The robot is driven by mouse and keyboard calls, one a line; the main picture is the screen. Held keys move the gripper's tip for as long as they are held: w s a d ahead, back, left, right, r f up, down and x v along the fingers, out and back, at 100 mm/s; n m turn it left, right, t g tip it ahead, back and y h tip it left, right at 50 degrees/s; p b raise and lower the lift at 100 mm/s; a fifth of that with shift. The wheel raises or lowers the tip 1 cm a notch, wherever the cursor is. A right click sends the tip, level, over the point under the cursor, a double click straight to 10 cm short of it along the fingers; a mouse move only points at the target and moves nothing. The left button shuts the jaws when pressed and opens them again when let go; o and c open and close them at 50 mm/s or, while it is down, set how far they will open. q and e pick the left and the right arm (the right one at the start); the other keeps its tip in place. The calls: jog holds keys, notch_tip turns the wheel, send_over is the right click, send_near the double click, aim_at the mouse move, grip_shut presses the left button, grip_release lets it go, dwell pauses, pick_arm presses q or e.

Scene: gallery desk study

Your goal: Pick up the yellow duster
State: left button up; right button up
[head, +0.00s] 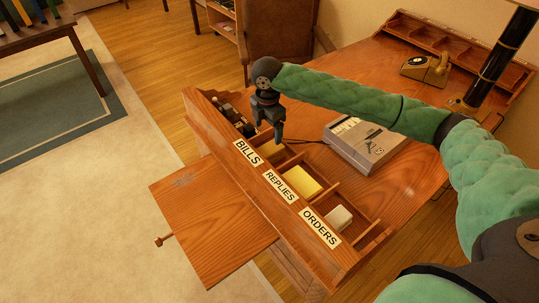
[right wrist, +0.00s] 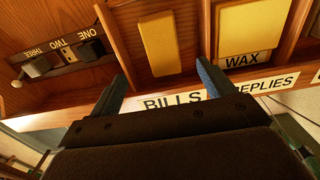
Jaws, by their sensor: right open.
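A plain yellow block-like piece (right wrist: 160,43), which may be the duster, lies in the BILLS compartment; in the head view my gripper mostly hides it. A wider yellow piece (head: 302,181) lies in the REPLIES compartment; in the right wrist view (right wrist: 243,30) a WAX label shows at its front. My right gripper (head: 278,139) is open and empty, pointing down over the BILLS compartment. In the right wrist view its fingers (right wrist: 162,71) stand apart on either side of the plain yellow piece's near end. I cannot tell the height gap. My left gripper is not in view.
Wooden dividers (head: 325,192) separate the compartments. A whitish block (head: 340,217) lies in ORDERS. Dark switches marked ONE, TWO, THREE (right wrist: 62,55) sit beside BILLS. A grey box (head: 365,145), a telephone (head: 426,69) and a dark lamp post (head: 497,50) stand on the desk (head: 345,80).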

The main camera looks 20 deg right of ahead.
aim_at(268, 149)
pick_arm(q)
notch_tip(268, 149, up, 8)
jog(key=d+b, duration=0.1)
jog(key=b, duration=0.1)
pick_arm(e)
notch_tip(268, 149, down, 3)
jog(key=shift+f, duration=0.1)
notch_tip(268, 149, down, 2)
jog(key=shift+p, duration=0.4)
jog(key=f, duration=0.1)
jog(key=f+p, duration=0.1)
jog(key=f, duration=0.1)
jog(key=f+p, duration=0.1)
jog(key=shift+s+f, duration=0.25)
jog(key=shift+f, duration=0.55)
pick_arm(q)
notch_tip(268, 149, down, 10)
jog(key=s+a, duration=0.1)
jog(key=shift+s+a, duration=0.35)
pick_arm(e)
jog(key=c, duration=1.1)
